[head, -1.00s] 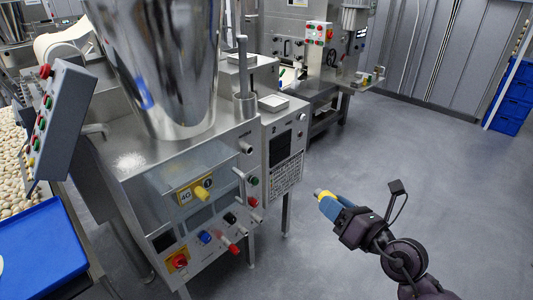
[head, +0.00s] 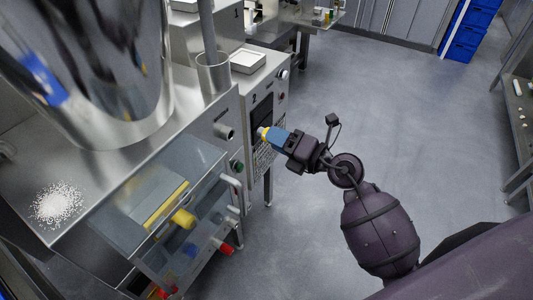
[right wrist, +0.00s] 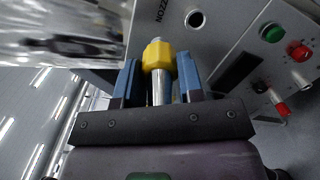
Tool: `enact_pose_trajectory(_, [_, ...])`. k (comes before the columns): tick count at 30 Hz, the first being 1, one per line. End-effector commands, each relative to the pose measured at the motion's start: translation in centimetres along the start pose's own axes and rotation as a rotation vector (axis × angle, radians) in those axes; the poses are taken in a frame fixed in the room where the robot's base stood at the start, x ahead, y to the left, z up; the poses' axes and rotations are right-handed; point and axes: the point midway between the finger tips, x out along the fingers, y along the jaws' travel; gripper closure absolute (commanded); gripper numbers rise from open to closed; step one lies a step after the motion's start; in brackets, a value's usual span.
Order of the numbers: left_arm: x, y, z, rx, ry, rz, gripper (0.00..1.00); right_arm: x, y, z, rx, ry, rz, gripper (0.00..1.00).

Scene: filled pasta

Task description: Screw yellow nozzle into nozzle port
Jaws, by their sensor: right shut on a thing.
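The yellow nozzle (head: 263,134) is held between the blue fingers of my right gripper (head: 273,138). In the right wrist view the nozzle (right wrist: 158,55) shows a yellow hex collar and metal tube, with the right gripper's fingers (right wrist: 158,72) on either side. The nozzle port (right wrist: 195,19) is a dark round hole in the steel panel, above and right of the nozzle, beside partly visible lettering. In the head view the port (head: 225,132) is on the machine's side, left of the nozzle. The nozzle is apart from the port. My left gripper is not in view.
A large steel hopper (head: 90,70) stands above. Open grey floor (head: 380,110) lies to the right.

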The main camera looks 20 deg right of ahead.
Motion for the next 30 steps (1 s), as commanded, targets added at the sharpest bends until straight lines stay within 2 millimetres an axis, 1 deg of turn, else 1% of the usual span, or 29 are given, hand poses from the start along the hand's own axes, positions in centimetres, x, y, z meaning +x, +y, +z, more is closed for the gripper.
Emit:
enact_pose_trajectory(1, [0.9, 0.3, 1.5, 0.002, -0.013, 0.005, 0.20, 0.5, -2.6, -1.1, 0.104, 0.016, -0.004, 0.90])
enact_pose_trajectory(4, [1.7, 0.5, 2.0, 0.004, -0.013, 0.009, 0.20, 1.2, -4.7, -1.8, 0.279, 0.042, 0.008, 0.90])
enact_pose_trajectory(6, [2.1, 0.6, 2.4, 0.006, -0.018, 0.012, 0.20, 1.6, -5.7, -2.1, 0.373, 0.056, 0.014, 0.90])
enact_pose_trajectory(8, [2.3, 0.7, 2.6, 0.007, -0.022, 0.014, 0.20, 1.9, -6.3, -2.3, 0.434, 0.064, 0.019, 0.90])
enact_pose_trajectory(13, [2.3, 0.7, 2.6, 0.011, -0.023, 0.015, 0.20, 2.1, -6.6, -2.4, 0.507, 0.074, 0.029, 0.90])
enact_pose_trajectory(23, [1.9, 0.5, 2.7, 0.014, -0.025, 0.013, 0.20, 2.1, -6.4, -2.2, 0.505, 0.074, 0.031, 0.90])
enact_pose_trajectory(27, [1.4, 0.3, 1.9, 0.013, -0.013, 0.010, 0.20, 1.9, -6.1, -2.1, 0.503, 0.073, 0.032, 0.90])
enact_pose_trajectory(30, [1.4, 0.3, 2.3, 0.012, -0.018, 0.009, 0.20, 2.7, -6.3, -2.2, 0.504, 0.073, 0.033, 0.90])
